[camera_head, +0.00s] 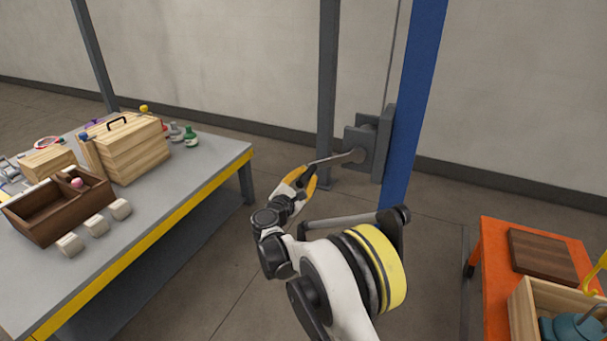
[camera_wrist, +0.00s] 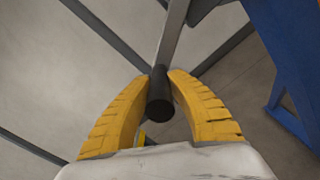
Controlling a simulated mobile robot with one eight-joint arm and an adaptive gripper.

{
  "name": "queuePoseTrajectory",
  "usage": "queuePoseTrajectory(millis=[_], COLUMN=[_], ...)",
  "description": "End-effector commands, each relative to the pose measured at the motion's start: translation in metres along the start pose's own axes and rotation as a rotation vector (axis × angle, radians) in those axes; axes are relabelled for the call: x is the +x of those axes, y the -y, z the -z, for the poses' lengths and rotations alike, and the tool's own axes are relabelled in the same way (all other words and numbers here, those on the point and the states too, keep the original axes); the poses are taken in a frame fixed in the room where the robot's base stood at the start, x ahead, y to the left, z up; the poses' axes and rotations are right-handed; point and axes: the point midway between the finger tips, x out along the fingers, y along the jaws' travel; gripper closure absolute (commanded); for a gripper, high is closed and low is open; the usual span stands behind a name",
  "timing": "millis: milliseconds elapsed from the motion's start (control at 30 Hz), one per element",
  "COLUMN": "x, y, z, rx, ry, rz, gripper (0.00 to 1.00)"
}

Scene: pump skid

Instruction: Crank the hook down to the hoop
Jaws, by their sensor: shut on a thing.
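A grey winch (camera_head: 368,143) is mounted on the blue post (camera_head: 413,95). Its crank arm (camera_head: 333,159) points left from the hub, and also shows in the wrist view (camera_wrist: 172,40). My gripper (camera_head: 308,180) is at the arm's outer end. In the wrist view, its yellow fingers (camera_wrist: 160,76) are shut on the dark crank handle (camera_wrist: 159,97), one on each side. A yellow hook (camera_head: 592,287) shows partly at the right edge, close to a grey hoop (camera_head: 592,311) on a teal object (camera_head: 572,328). Whether the hook and hoop touch, I cannot tell.
The teal object sits in a wooden crate (camera_head: 522,315) on an orange table (camera_head: 493,262), beside a dark board (camera_head: 543,257). A grey workbench (camera_head: 165,205) at left holds boxes and bottles. A grey upright (camera_head: 327,80) stands left of the winch. The floor between is clear.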

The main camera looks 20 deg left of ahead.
Motion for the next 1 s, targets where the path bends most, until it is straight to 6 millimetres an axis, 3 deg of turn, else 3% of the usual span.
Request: queuePoseTrajectory(millis=[333, 367, 433, 767, 867, 1000], x=[-0.001, -0.001, 0.0, -0.002, -0.012, -0.04], y=[0.0, 0.0, 0.0, 0.0, 0.0, -0.001], z=[0.002, 0.002, 0.001, 0.001, 0.001, 0.001], rx=[0.003, 0.003, 0.003, 0.002, 0.002, 0.002], ry=[-0.003, -0.003, -0.003, -0.001, -0.002, -0.003], rz=[-0.001, -0.001, -0.001, 0.0, -0.002, -0.003], gripper=[1.0, 0.73, 0.54, 0.54, 0.54, 0.54])
